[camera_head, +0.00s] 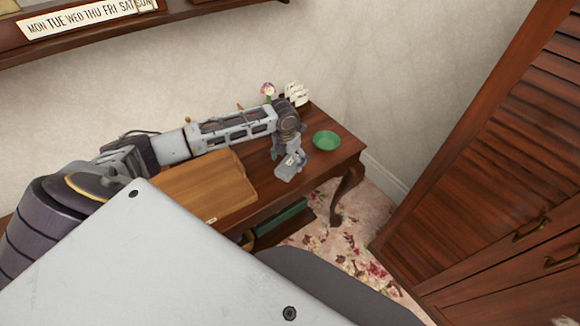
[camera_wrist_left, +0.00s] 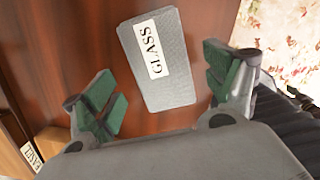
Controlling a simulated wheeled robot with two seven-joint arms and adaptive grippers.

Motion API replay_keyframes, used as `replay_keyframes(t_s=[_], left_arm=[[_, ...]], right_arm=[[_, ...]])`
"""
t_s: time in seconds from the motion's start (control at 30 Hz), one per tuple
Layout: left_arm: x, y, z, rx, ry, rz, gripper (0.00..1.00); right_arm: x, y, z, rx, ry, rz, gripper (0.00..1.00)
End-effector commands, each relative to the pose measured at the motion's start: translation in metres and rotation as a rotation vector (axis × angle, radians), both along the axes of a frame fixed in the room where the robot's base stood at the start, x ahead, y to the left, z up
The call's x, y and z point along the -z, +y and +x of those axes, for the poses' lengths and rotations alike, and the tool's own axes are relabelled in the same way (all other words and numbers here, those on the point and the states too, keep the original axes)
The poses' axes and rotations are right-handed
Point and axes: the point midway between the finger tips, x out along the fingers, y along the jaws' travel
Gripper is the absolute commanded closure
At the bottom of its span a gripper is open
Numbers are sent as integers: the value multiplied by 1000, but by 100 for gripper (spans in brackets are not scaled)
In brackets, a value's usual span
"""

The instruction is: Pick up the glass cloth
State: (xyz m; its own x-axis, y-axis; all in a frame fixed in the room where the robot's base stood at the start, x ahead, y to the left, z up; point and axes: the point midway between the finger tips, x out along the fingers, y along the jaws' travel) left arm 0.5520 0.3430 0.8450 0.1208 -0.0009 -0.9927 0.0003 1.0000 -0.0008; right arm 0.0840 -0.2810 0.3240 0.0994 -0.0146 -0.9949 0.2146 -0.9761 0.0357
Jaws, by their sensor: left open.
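The glass cloth is a grey folded block with a white label reading GLASS. In the left wrist view the cloth (camera_wrist_left: 175,82) lies on the brown wooden table, beyond and between my fingertips. In the head view the cloth (camera_head: 287,170) is near the table's front edge, partly covered by my gripper. My left gripper (camera_head: 295,149) is over the cloth, pointing down. In the wrist view my left gripper (camera_wrist_left: 165,88) is open, its green-padded fingers apart with nothing held. Whether they touch the cloth cannot be told. My right gripper is out of view.
A wooden box (camera_head: 205,185) stands on the table (camera_head: 325,165) left of the cloth. A green bowl (camera_head: 326,140) is to the right. A flower (camera_head: 268,91) and a white ornament (camera_head: 295,94) stand behind. A louvred cabinet (camera_head: 490,150) is at right.

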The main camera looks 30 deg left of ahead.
Motion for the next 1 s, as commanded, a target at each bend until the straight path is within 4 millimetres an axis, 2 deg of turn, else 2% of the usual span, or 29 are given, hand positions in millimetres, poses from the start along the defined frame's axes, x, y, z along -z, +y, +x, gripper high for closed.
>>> replay_keyframes(t_s=[0.3,0.83,1.0], left_arm=[[30,-2,5,0,1,1,14],[32,-2,5,0,0,1,14],[32,-2,5,0,0,1,36]], right_arm=[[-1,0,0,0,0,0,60],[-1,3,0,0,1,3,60],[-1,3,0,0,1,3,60]])
